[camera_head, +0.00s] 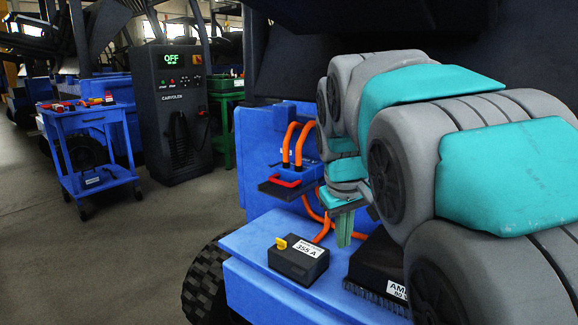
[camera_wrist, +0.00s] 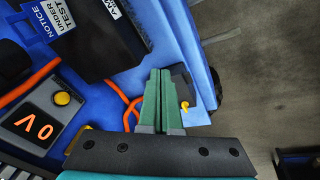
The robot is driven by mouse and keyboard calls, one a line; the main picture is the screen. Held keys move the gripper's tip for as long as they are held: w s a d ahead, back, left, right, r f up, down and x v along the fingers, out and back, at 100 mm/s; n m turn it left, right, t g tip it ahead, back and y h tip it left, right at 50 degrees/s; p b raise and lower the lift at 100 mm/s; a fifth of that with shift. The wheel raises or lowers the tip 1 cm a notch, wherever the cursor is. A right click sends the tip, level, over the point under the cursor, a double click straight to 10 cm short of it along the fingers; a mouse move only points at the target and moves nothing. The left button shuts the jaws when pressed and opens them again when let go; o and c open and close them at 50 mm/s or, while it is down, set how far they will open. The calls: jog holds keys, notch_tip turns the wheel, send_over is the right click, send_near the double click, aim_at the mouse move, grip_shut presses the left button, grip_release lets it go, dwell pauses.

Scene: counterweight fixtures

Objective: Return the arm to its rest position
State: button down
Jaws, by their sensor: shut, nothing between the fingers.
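My arm, grey with teal covers, fills the right side of the head view and bends down toward the blue fixture. My gripper (camera_head: 343,240) has green fingers pointing down, close together and empty, above the blue ledge (camera_head: 245,240). It is behind and to the right of the black box labelled 355 A (camera_head: 297,262), which has a yellow knob. In the wrist view my gripper (camera_wrist: 160,73) shows its two fingers side by side with nothing between them. The black box (camera_wrist: 180,75) is partly hidden just beyond them. Whether the fingertips touch anything is unclear.
Orange cables (camera_head: 299,143) and a red handle (camera_head: 285,183) are close to my gripper's left. A black labelled unit (camera_head: 368,262) lies under my arm. A 0 V display box (camera_wrist: 42,125) shows in the wrist view. A blue cart (camera_head: 92,120) and charger (camera_head: 172,110) stand farther left; floor between is clear.

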jog(key=s+d+f+m+g, duration=0.1)
jog(key=s+f, duration=0.5)
jog(key=s, duration=0.4)
jog(key=s+d+f+m+g, duration=0.1)
jog(key=s+d+f+g, duration=0.1)
jog(key=s+f, duration=0.4)
jog(key=s+d+f+m+g+y, duration=0.1)
jog(key=s+f, duration=0.5)
jog(key=s, duration=0.8)
jog(key=shift+d+f+m+g, duration=0.35)
jog(key=shift+d+m+g, duration=0.05)
jog(key=shift+m, duration=0.1)
